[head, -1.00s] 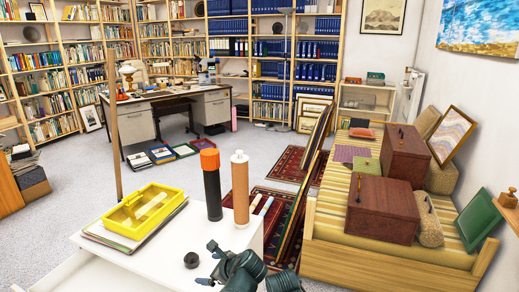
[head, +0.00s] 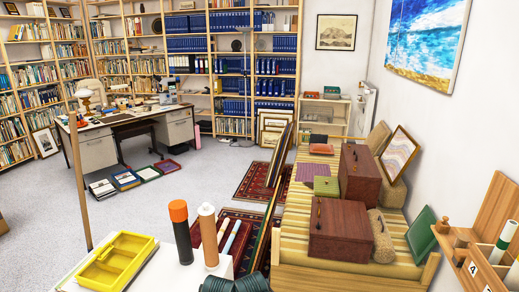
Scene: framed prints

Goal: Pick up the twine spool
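I cannot clearly make out a twine spool in the head view. A dark bottle with an orange cap (head: 181,235) and a tan cylinder with a pale cap (head: 208,237) stand upright on the white table (head: 221,268). An open yellow case (head: 117,261) lies left of them. Dark green ribbed shapes (head: 217,284) are cut off by the bottom edge, and I cannot tell what they are. Small wooden pieces (head: 442,226) sit by the wooden rack (head: 489,222) at the far right, too small to identify. Neither gripper can be made out.
A striped daybed (head: 291,236) holds reddish-brown boxes (head: 341,229), a green box (head: 326,186) and a leaning frame (head: 399,154). Long frames lean along its left side above dark red rugs (head: 237,229). A desk (head: 97,149) stands behind. Grey floor (head: 140,207) is open at centre left.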

